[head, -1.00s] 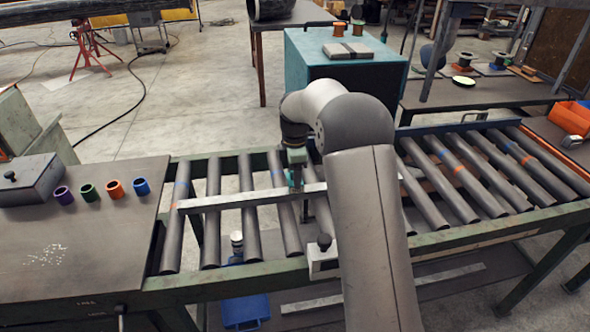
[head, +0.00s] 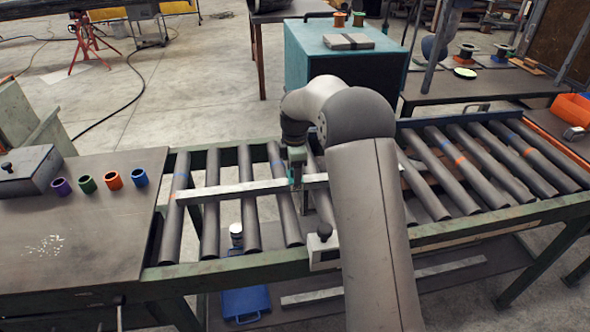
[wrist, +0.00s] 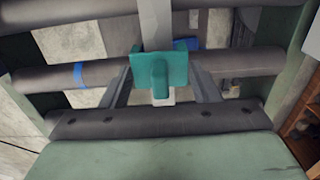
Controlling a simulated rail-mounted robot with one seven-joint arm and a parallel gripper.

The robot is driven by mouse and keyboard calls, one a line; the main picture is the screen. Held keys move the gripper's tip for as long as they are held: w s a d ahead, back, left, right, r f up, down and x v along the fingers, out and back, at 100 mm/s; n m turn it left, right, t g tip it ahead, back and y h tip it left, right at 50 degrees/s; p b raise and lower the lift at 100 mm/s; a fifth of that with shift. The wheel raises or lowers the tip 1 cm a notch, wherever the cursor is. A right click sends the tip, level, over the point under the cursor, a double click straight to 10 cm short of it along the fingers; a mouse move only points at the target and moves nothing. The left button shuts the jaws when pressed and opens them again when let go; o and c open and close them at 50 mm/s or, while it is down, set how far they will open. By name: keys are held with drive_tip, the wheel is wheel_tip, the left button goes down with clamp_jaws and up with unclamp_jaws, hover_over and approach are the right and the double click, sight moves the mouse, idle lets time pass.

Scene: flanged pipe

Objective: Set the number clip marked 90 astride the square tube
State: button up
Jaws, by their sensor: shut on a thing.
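The teal number clip (wrist: 160,68) is in the wrist view, between the two fingers of my gripper (wrist: 162,88). No number can be read on it. The pale square tube (wrist: 156,25) runs away behind the clip, and a short piece shows below it. In the head view the square tube (head: 240,190) lies across the rollers, and my gripper (head: 295,180) is over it with a bit of teal clip. My gripper is shut on the clip. I cannot tell whether the clip touches or straddles the tube.
Dark rollers (head: 245,205) sit in a green conveyor frame. A table (head: 80,240) on the left holds purple, green, orange and blue rings (head: 140,178) and a grey box (head: 30,172). A knobbed stop (head: 323,240) stands near the conveyor's front edge. A teal cabinet (head: 345,75) stands behind.

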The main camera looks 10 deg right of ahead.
drive_tip(key=shift+f+b, duration=0.35)
drive_tip(key=shift+f, duration=0.25)
drive_tip(key=o, duration=1.1)
drive_tip(key=shift+r, duration=0.1)
wheel_tip(320, 180, up, 17)
drive_tip(key=shift+r+b, duration=0.1)
drive_tip(key=shift+b, duration=0.45)
drive_tip(key=s+f+m, duration=0.3)
drive_tip(key=s+m, duration=0.3)
drive_tip(key=s, duration=0.6)
drive_tip(key=s+f+m, duration=0.4)
drive_tip(key=s+m, duration=0.2)
drive_tip(key=s, duration=0.7)
drive_tip(key=s+f+m, duration=0.4)
drive_tip(key=s+m, duration=0.1)
drive_tip(key=s, duration=0.8)
drive_tip(key=shift+s+a+m+t, duration=0.2)
drive_tip(key=shift+m+t, duration=0.1)
drive_tip(key=shift+m, duration=0.1)
